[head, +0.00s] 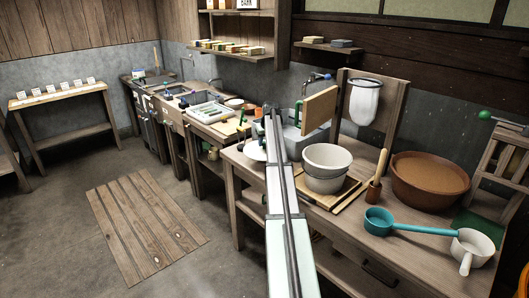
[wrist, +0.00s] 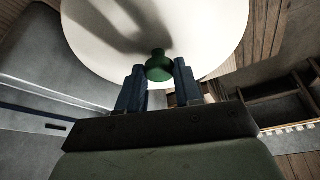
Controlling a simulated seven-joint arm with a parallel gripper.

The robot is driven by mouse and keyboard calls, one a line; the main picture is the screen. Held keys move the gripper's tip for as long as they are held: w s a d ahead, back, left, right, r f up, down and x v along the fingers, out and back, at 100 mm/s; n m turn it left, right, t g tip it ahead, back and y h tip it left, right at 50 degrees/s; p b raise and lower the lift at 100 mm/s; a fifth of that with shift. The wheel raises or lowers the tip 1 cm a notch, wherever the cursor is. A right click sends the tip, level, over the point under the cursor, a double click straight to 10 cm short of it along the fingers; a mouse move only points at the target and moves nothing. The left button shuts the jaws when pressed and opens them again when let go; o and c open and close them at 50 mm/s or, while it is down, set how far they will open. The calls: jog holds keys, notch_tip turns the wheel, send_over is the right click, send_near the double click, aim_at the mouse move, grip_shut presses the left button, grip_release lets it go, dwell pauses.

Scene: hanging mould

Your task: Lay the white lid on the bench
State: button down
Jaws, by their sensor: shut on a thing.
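The white lid (wrist: 105,45) fills the top of the wrist view, with its green knob (wrist: 159,66) towards me. My gripper (wrist: 159,82) has one blue finger on each side of the knob and is shut on it. In the head view a pale rounded edge (head: 254,152) shows just left of my arm and looks like part of the lid; my arm hides the rest and the gripper. The wooden bench (head: 338,222) runs along the right. I cannot tell the gap between lid and bench.
Stacked white bowls (head: 326,170) stand on a wooden board right of my arm. A brown tub (head: 430,180), a teal ladle (head: 412,226) and a white dipper (head: 471,250) crowd the bench's right part. An upright post with a white hanging mould (head: 364,104) rises behind the bowls.

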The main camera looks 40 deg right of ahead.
aim_at(265, 150)
jog(key=shift+f, duration=2.7)
jog(key=shift+f, duration=0.15)
jog(key=c, duration=0.8)
grip_release()
jog(key=shift+o, duration=0.2)
jog(key=v, duration=1.2)
